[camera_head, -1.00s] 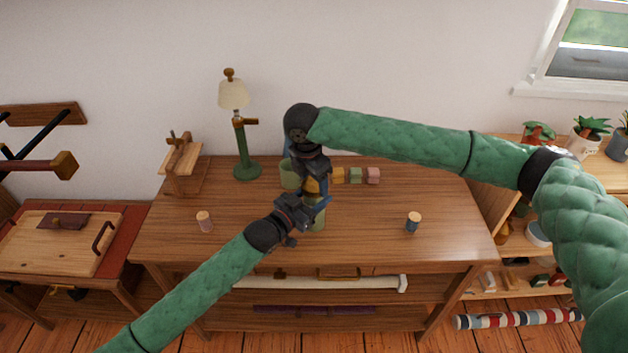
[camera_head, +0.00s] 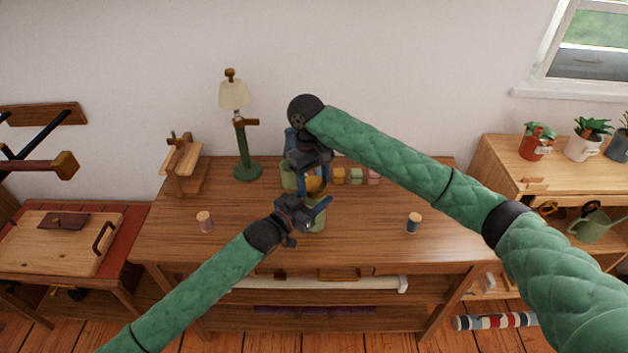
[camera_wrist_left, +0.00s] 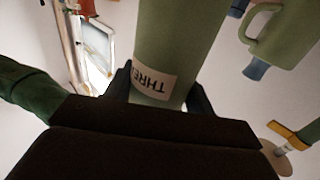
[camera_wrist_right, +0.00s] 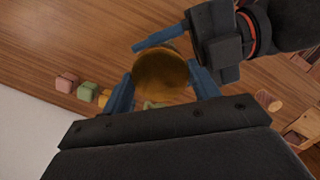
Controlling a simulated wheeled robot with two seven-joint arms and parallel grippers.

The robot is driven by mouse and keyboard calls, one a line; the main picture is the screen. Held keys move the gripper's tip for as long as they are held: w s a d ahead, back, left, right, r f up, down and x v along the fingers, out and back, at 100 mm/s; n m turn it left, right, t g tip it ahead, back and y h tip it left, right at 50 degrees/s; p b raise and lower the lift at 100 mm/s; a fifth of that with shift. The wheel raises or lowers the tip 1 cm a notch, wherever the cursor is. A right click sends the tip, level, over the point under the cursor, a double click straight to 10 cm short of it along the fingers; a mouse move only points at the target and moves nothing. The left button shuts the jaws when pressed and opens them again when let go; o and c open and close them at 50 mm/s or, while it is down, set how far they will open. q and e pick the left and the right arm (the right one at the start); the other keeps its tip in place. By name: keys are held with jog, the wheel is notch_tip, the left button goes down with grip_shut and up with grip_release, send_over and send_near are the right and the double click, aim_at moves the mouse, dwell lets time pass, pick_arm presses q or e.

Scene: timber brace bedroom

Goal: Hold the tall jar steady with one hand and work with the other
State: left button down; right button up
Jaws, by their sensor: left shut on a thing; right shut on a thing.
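The tall green jar (camera_head: 318,222) stands on the wooden desk, partly hidden by my left gripper (camera_head: 308,212). My left gripper is shut around its side; the left wrist view shows the jar (camera_wrist_left: 178,50) between the fingers, with a white label reading "THRE". My right gripper (camera_head: 313,178) points down over the jar and is shut on a round amber lid (camera_head: 317,186). The lid (camera_wrist_right: 160,76) shows between the blue fingers in the right wrist view, with a bit of green jar beyond it. I cannot tell whether the lid touches the jar's rim.
A green mug (camera_head: 288,176) stands close behind the grippers. Small coloured blocks (camera_head: 356,176) lie behind to the right.

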pick_arm(q)
jog(key=shift+s, duration=0.1)
pick_arm(e)
jog(key=m+y, duration=0.1)
jog(key=m, duration=0.5)
jog(key=m+y, duration=0.1)
jog(key=m, duration=0.5)
jog(key=shift+w+d, duration=0.1)
jog(key=m, duration=0.6)
jog(key=shift+y, duration=0.3)
jog(key=m+t, duration=0.1)
jog(key=m, duration=0.6)
jog(key=shift+d, duration=0.15)
jog(key=o, duration=1)
jog(key=shift+o, duration=0.2)
notch_tip(320, 180, up, 12)
jog(key=d, duration=0.1)
jog(key=shift+d, duration=0.4)
jog(key=shift+f, duration=0.1)
